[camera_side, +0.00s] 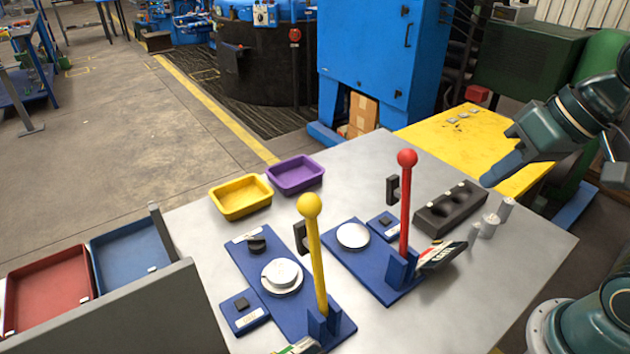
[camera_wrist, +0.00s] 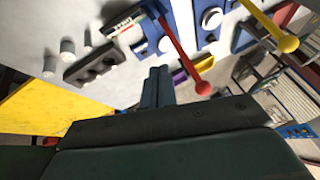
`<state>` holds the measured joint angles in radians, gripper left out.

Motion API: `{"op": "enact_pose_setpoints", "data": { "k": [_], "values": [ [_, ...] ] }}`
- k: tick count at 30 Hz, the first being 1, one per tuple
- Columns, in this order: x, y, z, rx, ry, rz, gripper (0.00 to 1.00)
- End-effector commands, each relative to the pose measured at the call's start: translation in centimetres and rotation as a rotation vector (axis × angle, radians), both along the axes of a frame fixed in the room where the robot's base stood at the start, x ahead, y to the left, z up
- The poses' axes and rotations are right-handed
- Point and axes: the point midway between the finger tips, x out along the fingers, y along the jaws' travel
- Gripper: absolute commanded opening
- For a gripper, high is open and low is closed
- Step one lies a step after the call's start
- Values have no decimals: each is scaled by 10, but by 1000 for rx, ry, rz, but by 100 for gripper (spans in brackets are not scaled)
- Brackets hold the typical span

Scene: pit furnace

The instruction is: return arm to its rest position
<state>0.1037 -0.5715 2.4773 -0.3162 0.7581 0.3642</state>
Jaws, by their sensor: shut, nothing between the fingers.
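My gripper (camera_side: 492,180) is at the right of the side view, raised and pointing down to the left. It appears above the dark block with holes (camera_side: 436,217). In the wrist view its two fingers (camera_wrist: 158,85) are together with nothing between them. The red-knobbed lever (camera_side: 406,200) stands upright on a blue base left of my gripper, and its red ball (camera_wrist: 203,88) shows in the wrist view. The yellow-knobbed lever (camera_side: 315,250) stands upright further left.
Small metal cylinders (camera_side: 490,225) stand right of the block. A yellow tray (camera_side: 240,212) and a purple tray (camera_side: 296,189) sit at the table's far edge. Red (camera_side: 50,274) and blue (camera_side: 132,228) bins are at left. The grey table (camera_side: 500,290) is bare at front right.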

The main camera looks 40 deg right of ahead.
Motion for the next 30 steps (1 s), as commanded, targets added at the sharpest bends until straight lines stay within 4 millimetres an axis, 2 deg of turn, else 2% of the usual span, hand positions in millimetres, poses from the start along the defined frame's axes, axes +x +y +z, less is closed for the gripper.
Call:
{"op": "enact_pose_setpoints", "data": {
  "k": [6, 11, 30],
  "values": [
    [-28, -29, 8, -196, -39, 90, 0],
    [-38, -39, 10, -258, -42, 121, 0],
    [-40, -42, 10, -270, -41, 127, 0]
  ]
}}
